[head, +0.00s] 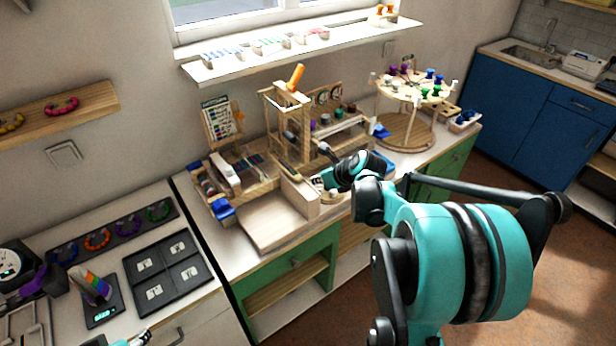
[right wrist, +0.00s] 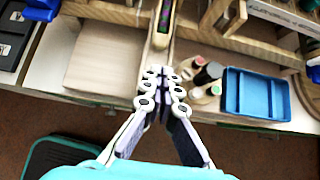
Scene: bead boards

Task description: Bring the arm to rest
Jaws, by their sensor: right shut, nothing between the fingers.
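My right arm, teal and black, reaches in from the right in the head view. Its gripper (head: 328,179) is over the front of the counter, beside the wooden bead stand (head: 290,120). In the right wrist view the right gripper (right wrist: 161,78) has its fingertips together with nothing between them. They are close to the end of a narrow wooden rail (right wrist: 161,38); I cannot tell whether they touch it. A small teal and white part at the bottom edge of the head view looks like my left gripper (head: 135,341); its fingers are too cut off to read.
A pale wooden board (right wrist: 105,58) lies left of the fingers. Small bottles (right wrist: 207,80) and a blue tray (right wrist: 254,96) stand close on the right. A round peg stand (head: 408,88) is behind. A dark four-square board (head: 137,268) lies on the left counter. The floor in front is open.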

